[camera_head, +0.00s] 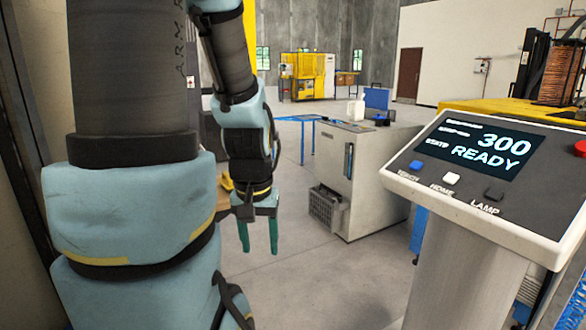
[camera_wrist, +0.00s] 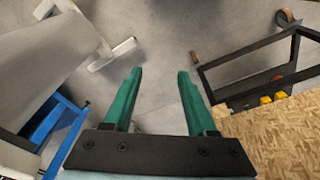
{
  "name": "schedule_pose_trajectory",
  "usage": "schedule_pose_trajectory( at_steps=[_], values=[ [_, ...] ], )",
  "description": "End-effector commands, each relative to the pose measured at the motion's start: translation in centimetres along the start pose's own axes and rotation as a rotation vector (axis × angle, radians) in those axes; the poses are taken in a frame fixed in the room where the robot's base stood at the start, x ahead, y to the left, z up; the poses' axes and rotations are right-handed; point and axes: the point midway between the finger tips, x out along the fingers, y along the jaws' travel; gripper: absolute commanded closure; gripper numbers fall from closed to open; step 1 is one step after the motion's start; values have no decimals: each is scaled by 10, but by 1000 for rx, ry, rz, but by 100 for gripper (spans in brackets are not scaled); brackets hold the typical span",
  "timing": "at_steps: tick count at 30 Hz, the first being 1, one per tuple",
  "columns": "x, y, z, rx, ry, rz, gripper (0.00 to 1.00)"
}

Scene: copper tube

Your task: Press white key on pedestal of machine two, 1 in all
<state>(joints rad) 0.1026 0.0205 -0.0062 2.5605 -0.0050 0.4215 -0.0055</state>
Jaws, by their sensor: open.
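The pedestal (camera_head: 462,270) stands at the right of the head view, with a tilted control panel (camera_head: 400,178) on top. Its screen (camera_head: 478,145) reads 300 and READY. The white key (camera_head: 451,178), labelled HOME, sits below the screen between a blue key (camera_head: 416,165) labelled TORCH and a dark key (camera_head: 493,194) labelled LAMP. My gripper (camera_head: 258,236) hangs well to the left of the panel, fingers pointing down. In the wrist view my gripper (camera_wrist: 159,73) is open, with bare floor between its green fingers; the white key is out of that view.
A red button (camera_head: 580,148) is at the panel's right edge. A grey cabinet (camera_head: 378,180) with a wire basket (camera_head: 326,208) stands behind, between gripper and pedestal. The wrist view shows a chipboard top (camera_wrist: 275,135) and black frame (camera_wrist: 245,70) at right. Open floor lies below the gripper.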

Motion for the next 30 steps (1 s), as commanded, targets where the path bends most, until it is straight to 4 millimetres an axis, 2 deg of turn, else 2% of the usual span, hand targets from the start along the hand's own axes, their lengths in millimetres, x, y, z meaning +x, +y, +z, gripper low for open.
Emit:
schedule_pose_trajectory(
  at_steps=[1,15,30],
  values=[
    [0,0,0,0,0,0,50],
    [0,0,0,1,0,0,100],
    [0,0,0,1,0,0,100]
  ],
)
